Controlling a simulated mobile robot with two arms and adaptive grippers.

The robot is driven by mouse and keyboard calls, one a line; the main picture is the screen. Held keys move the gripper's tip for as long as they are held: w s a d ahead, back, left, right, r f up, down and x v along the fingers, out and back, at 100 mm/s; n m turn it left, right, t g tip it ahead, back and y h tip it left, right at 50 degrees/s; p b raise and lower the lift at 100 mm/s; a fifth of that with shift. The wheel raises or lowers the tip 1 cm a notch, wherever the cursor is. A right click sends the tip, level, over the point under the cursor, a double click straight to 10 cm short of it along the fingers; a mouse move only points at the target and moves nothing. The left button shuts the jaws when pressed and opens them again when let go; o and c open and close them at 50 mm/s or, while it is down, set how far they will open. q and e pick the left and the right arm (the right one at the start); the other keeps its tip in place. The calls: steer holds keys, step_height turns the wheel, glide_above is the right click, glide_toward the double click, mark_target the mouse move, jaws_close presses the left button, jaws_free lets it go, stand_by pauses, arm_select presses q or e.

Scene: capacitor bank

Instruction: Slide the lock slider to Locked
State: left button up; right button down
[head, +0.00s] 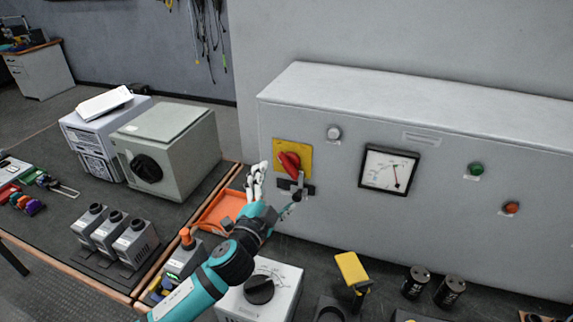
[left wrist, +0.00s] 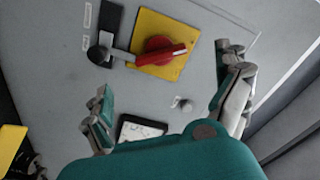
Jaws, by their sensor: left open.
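The lock slider is a dark round knob (left wrist: 97,54) with a grey bar, on a black rail (left wrist: 108,18) beside the yellow plate (left wrist: 172,27). The bar reaches to the edge of the red rotary handle (left wrist: 160,53). Two small white labels lie along the rail; their text is too small to read. In the head view the rail (head: 310,190) sits just below the yellow plate (head: 305,147) with its red handle (head: 289,163), partly hidden by my gripper. My left gripper (head: 278,180) is open in front of the panel, fingers spread and empty. My right gripper is not in view.
Below stand a grey dial box (head: 285,290), a yellow-topped part (head: 352,268) and black cylinders (head: 416,280). An orange tray (head: 222,208) lies left.

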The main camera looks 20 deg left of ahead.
mark_target(286, 169)
arm_select(q)
steer(key=w+p, duration=0.1)
steer(key=w, duration=0.7)
steer(key=shift+w+d, duration=0.15)
steer(key=shift+w, duration=0.05)
